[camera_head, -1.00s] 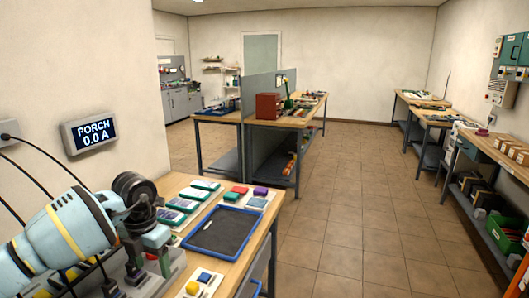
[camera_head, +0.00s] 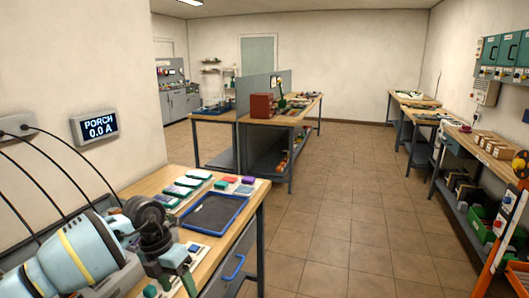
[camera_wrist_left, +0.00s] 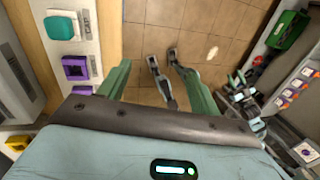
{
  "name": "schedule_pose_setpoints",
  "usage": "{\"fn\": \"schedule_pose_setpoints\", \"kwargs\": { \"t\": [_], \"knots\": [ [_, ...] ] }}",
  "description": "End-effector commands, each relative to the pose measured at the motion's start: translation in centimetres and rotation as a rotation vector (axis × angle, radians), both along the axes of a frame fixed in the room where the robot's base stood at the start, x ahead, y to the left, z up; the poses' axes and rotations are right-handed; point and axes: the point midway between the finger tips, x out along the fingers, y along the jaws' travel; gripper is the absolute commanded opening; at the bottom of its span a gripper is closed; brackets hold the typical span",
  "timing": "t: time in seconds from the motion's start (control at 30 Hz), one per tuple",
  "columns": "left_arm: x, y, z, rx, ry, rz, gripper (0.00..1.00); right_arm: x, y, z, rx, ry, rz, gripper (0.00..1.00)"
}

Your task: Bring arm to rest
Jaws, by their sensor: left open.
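My left arm comes in from the lower left in the head view, pale blue with a yellow band. Its left gripper (camera_head: 184,275) is at the near end of the wooden bench (camera_head: 150,184), short of the blue-rimmed tray (camera_head: 242,203). The head view does not show clearly what is between its fingers. In the left wrist view the left gripper (camera_wrist_left: 163,65) is open, with green fingers apart and tiled floor beyond. Nothing is seen held. My right gripper is not seen.
Several coloured blocks and cases (camera_head: 199,174) lie behind the tray. A partitioned bench (camera_head: 262,107) stands farther back. Shelved benches line the right wall, near an orange frame (camera_head: 501,245). The tiled floor (camera_head: 340,220) between is clear.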

Motion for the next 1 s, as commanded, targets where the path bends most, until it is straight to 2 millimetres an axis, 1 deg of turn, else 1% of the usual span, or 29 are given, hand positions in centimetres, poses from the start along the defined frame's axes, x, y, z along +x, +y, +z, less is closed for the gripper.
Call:
{"fn": "schedule_pose_setpoints", "kwargs": {
  "t": [0.03, 0.07, 0.1, 0.17, 0.2, 0.27, 0.3, 0.4, 0.5, 0.6, 0.67, 0.73, 0.87, 0.97, 1.0],
  "knots": [
    [-0.9, -1.8, -1.2, -0.069, 0.021, -0.015, 0.64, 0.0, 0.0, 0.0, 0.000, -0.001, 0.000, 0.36],
    [-1.4, -2.9, -1.7, -0.115, 0.031, -0.022, 0.64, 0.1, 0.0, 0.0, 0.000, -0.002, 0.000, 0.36],
    [-2.2, -4.5, -2.4, -0.183, 0.047, -0.031, 0.64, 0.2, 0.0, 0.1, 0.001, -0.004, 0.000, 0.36],
    [-3.4, -7.0, -3.3, -0.295, 0.073, -0.035, 0.64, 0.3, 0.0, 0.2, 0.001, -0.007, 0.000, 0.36],
    [-4.4, -8.8, -3.7, -0.378, 0.093, -0.034, 0.64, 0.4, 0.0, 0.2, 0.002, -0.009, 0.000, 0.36],
    [-5.9, -11.4, -4.2, -0.511, 0.126, -0.022, 0.64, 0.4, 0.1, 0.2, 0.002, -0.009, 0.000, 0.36],
    [-6.8, -13.1, -4.3, -0.605, 0.148, -0.005, 0.64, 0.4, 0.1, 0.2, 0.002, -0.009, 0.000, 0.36],
    [-8.9, -16.6, -3.9, -0.835, 0.205, 0.067, 0.64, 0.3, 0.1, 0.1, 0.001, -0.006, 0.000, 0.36],
    [-10.3, -18.9, -3.1, -1.050, 0.263, 0.176, 0.64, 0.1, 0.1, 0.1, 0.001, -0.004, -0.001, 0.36],
    [-11.0, -20.1, -2.4, -1.247, 0.320, 0.323, 0.64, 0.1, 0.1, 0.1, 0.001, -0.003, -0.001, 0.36],
    [-11.2, -20.2, -2.0, -1.354, 0.353, 0.428, 0.64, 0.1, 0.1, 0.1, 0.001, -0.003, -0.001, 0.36],
    [-11.1, -19.9, -2.0, -1.467, 0.392, 0.566, 0.64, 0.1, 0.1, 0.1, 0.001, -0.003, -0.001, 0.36],
    [-10.8, -18.1, -2.9, -1.633, 0.457, 0.864, 0.64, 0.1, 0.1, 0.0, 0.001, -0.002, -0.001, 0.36],
    [-10.7, -15.8, -4.9, -1.718, 0.504, 1.124, 0.64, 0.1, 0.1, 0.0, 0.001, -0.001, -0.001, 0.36],
    [-10.8, -14.7, -5.9, -1.741, 0.522, 1.234, 0.64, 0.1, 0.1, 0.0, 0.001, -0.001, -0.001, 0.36]
  ]
}}
